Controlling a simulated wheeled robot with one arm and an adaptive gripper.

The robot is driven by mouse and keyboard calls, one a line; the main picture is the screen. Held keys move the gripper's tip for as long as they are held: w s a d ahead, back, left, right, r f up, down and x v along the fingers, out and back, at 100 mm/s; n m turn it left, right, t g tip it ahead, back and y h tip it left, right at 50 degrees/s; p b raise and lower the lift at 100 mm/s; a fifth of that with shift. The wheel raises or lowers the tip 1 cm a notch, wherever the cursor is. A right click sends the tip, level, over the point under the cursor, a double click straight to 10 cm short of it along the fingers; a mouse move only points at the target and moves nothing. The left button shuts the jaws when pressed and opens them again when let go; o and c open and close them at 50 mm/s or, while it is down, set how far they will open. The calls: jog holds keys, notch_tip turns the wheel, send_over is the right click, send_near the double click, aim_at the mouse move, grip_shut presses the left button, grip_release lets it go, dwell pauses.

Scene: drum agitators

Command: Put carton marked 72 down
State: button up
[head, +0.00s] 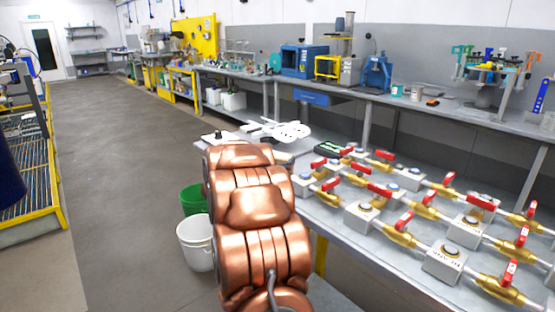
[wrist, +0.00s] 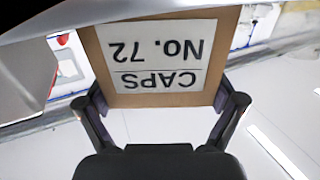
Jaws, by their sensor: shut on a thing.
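The carton marked 72 (wrist: 155,60) shows in the wrist view as a brown box with a white label. The label reads "CAPS No. 72" upside down. My gripper (wrist: 163,104) is shut on the carton, one dark finger at each side of it. The carton's far sides and whatever is under it are hidden. In the head view I cannot make out the carton or the gripper; my copper arm covers the middle of that view.
A grey bench (head: 345,232) at the right carries several valves with red handles (head: 403,221) on pipes and blocks. A green bucket (head: 191,199) and a white bucket (head: 195,243) stand on the floor beside my arm. The aisle floor (head: 115,150) at left is clear.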

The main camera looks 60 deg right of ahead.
jog(key=shift+f, duration=0.1)
jog(key=o, duration=0.9)
jog(key=shift+a, duration=0.1)
jog(key=a, duration=0.4)
jog(key=s+a, duration=0.1)
jog(key=a, duration=0.6)
jog(key=shift+s+a, duration=0.2)
jog(key=shift+a, duration=0.15)
jog(key=shift+w, duration=0.1)
